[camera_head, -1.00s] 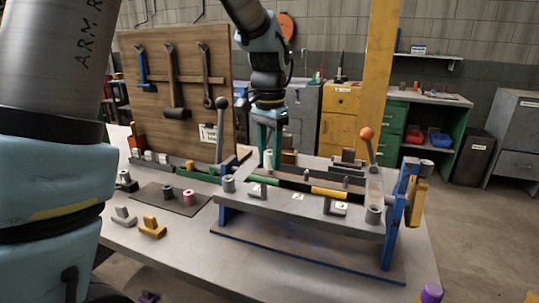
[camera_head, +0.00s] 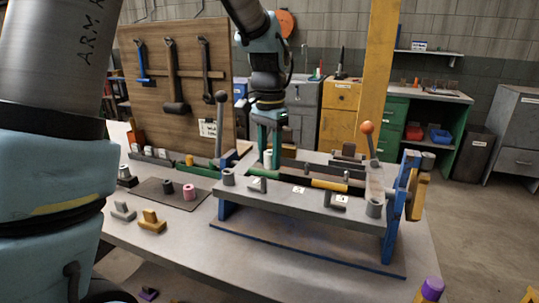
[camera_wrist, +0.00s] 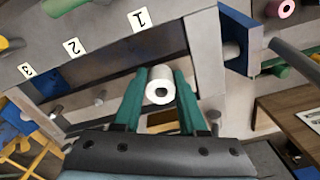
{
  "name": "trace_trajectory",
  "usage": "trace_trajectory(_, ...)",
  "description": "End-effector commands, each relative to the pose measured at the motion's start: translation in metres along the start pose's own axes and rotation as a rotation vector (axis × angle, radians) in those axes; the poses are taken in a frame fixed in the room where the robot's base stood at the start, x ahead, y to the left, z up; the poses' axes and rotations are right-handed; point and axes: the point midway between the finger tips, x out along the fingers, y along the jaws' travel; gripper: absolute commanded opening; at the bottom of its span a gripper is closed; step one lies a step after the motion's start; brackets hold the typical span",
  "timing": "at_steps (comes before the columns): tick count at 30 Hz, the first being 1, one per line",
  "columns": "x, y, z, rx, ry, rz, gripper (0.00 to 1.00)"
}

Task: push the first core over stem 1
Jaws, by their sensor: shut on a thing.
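My gripper (camera_head: 268,158) points down over the left back part of the grey bench rig (camera_head: 287,200). It is shut on a white hollow core (camera_head: 268,159). In the wrist view the core (camera_wrist: 160,86) sits between the green fingers, with its dark round hole facing the camera. The number 1 label (camera_wrist: 140,19) is on the rig's plate above and left of the core in that view. Labels 2 (camera_wrist: 72,48) and 3 (camera_wrist: 27,70) follow to the left. Stem 1 cannot be made out clearly. Whether the core touches a stem beneath it is hidden.
A dark core (camera_head: 168,187) and a pink core (camera_head: 188,192) stand on a dark mat left of the rig. A tall lever (camera_head: 221,125) stands near the gripper's left. An orange-knobbed lever (camera_head: 368,140) rises at the right.

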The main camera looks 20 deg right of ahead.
Motion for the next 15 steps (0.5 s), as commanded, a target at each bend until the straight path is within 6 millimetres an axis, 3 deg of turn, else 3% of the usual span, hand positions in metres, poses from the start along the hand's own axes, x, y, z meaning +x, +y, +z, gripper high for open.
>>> trace_trajectory(1,0.0001,0.0000,0.0000,0.000,0.000,0.000,0.44)
trace_trajectory(9,0.0000,-0.0001,0.0000,0.000,0.000,0.000,0.75)
trace_trajectory(15,0.0001,0.0000,0.0001,0.000,-0.001,0.000,0.76)
